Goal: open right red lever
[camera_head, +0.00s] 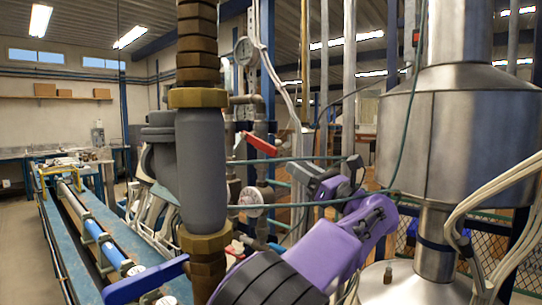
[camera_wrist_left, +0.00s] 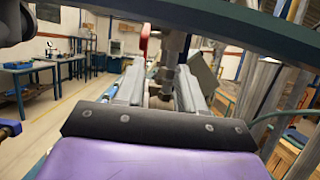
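The red lever (camera_head: 261,144) sits on a valve of the pipework in the middle of the head view, tilted down to the right. My left gripper (camera_head: 306,168) is to the right of the lever and a little lower, apart from it. In the left wrist view its two grey fingers (camera_wrist_left: 160,72) stand apart with nothing held. A metal pipe fitting shows beyond and between them, and a red lever part (camera_wrist_left: 145,38) shows above the fingertips. My right gripper is in neither view.
A thick grey pipe (camera_head: 200,165) with brass nuts stands left of the lever. A large steel vessel (camera_head: 455,135) is at the right. Green hoses cross near my left arm. A blue lever (camera_head: 146,280) is at lower left, and a dark beam (camera_wrist_left: 240,28) crosses the wrist view.

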